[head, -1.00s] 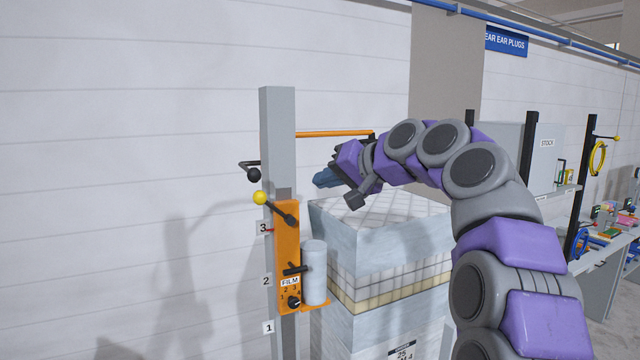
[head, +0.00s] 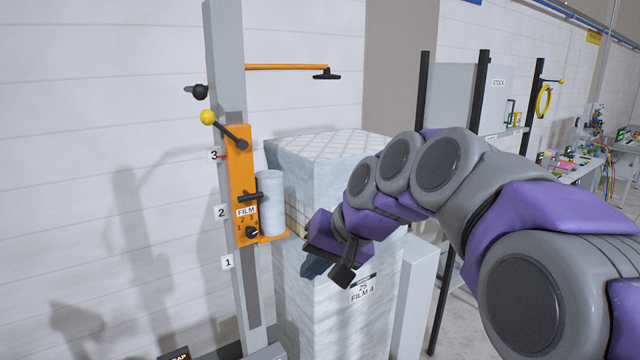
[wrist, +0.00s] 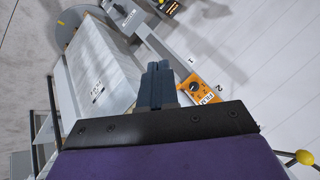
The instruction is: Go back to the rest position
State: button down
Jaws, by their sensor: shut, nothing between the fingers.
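My gripper (head: 314,268) is in front of the tall film-wrapped stack (head: 335,145) in the head view, pointing down and to the left, below the film roll. In the wrist view my gripper (wrist: 157,70) shows its blue-grey fingers together, with nothing between them. The wrapped stack (wrist: 98,75) lies left of the fingers there, and the orange film unit (wrist: 203,90) lies to their right. Part of the stack's front is hidden behind my arm.
A grey post (head: 228,65) carries the orange film carriage (head: 241,170), a film roll (head: 271,205), a yellow-knobbed lever (head: 208,117) and an orange bar (head: 285,67). A grey cabinet (head: 450,95) and a cluttered bench stand to the right. White wall fills the left.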

jog(key=s+d+f+g+h+b, duration=0.2)
jog(key=s+d+f, duration=0.3)
jog(key=s+f, duration=0.5)
jog(key=s+d+f+g+h+b, duration=0.2)
jog(key=s+d+f+b, duration=0.2)
jog(key=s+f, duration=0.7)
jog(key=s+d+f+g+h+b, duration=0.1)
jog(key=s+d+f+h+b, duration=0.1)
jog(key=s+d+f, duration=0.4)
jog(key=s+f+b, duration=0.1)
jog(key=s+f, duration=0.3)
jog(key=s, duration=0.1)
jog(key=shift+d+f+g, duration=0.2)
jog(key=shift+f+g, duration=0.2)
